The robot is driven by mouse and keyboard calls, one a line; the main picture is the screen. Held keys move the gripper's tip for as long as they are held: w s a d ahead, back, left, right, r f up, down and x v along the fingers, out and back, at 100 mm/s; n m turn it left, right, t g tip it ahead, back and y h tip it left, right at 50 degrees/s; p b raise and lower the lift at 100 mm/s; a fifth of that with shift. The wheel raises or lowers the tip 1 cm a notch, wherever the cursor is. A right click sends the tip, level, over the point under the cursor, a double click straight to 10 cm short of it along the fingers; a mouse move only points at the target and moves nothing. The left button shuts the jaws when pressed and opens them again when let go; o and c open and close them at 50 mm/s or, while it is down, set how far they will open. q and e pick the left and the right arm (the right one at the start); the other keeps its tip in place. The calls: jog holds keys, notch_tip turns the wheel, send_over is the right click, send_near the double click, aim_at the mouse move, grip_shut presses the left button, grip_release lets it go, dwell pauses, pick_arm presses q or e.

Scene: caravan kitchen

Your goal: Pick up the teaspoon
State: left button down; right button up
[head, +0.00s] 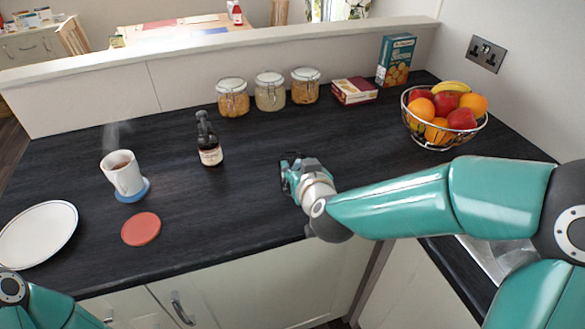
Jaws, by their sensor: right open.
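I cannot make out a teaspoon in the head view. My right gripper (287,166) is over the middle of the dark worktop (245,205), to the right of the brown bottle. It is open, and I see nothing between its fingers. The gripper and wrist hide the patch of worktop beneath them. Only part of my left arm shows at the bottom left corner, and its gripper is out of view.
A steaming white mug (122,174) stands on a blue coaster (133,192). Around it are a red coaster (141,229), a white plate (38,234) and a brown bottle (209,142). Jars (270,92), boxes (354,90) and a fruit bowl (443,132) stand behind.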

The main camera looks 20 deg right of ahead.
grip_shut()
jog(key=shift+r, duration=0.1)
dwell(0.3)
